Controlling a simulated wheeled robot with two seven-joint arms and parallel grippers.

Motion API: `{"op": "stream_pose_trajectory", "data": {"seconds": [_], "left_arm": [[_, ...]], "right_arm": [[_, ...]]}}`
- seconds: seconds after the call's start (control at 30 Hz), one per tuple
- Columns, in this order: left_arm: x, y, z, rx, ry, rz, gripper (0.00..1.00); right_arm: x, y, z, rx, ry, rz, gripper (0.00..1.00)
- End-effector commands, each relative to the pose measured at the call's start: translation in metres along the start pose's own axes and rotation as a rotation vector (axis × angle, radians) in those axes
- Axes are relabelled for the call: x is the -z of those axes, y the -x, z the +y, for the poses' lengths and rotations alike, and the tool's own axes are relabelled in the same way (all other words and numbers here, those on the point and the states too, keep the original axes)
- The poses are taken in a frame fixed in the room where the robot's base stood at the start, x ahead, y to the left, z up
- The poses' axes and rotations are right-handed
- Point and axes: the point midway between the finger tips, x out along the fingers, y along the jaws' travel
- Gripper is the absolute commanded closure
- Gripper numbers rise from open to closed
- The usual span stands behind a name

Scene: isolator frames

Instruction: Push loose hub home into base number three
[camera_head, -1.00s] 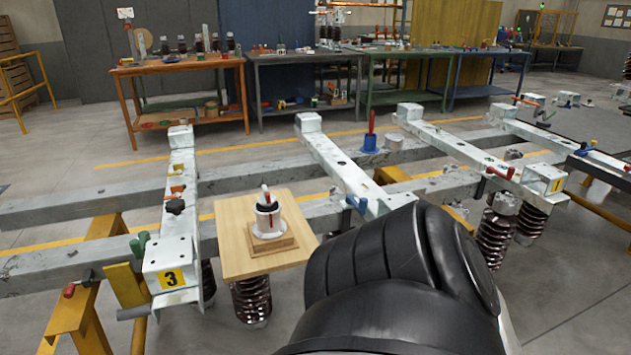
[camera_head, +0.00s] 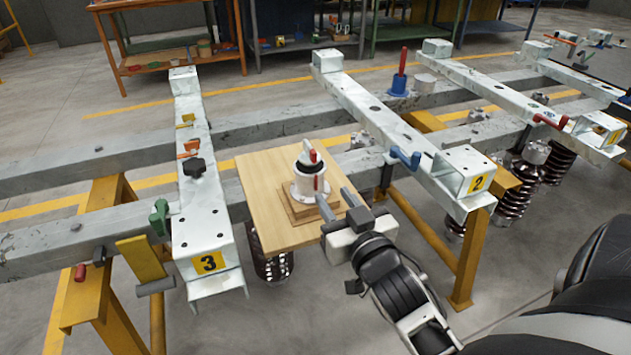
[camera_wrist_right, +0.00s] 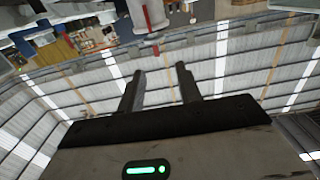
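A white cylindrical hub (camera_head: 308,184) with a red stripe and a black ring around its top stands on a small wooden block (camera_head: 303,212). The block sits on a light wooden board (camera_head: 262,190) between the beams numbered 3 and 2. The beam with the yellow 3 label (camera_head: 208,225) lies just left of the board. My right gripper (camera_head: 337,203) is open and empty, with its fingertips close to the hub's front right side; I cannot tell whether they touch. In the right wrist view its two fingers (camera_wrist_right: 160,85) stand apart. My left gripper is not in view.
Beam 2 (camera_head: 440,165) with a blue clamp lever (camera_head: 405,157) lies right of my right gripper. A blue-based red-handled tool (camera_head: 400,80) stands farther back. A green part (camera_head: 159,217) and a black knob (camera_head: 195,168) are at beam 3. Workbenches stand behind.

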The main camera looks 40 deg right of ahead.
Motion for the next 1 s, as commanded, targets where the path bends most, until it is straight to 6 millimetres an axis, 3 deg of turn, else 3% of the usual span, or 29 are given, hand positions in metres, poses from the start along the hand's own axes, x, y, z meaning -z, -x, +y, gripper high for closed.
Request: {"op": "stream_pose_trajectory", "data": {"seconds": [0.1,0.4,0.73,1.0], "left_arm": [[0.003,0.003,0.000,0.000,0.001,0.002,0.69],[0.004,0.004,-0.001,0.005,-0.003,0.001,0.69],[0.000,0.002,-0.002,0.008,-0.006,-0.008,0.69],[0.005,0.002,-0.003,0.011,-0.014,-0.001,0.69]], "right_arm": [[0.009,-0.020,0.007,-0.018,-0.002,0.029,0.65],[0.010,-0.083,0.008,-0.017,0.000,0.023,0.65],[0.010,-0.112,0.009,-0.016,0.001,0.021,0.65],[0.013,-0.150,0.010,-0.015,-0.001,0.019,0.65]]}}
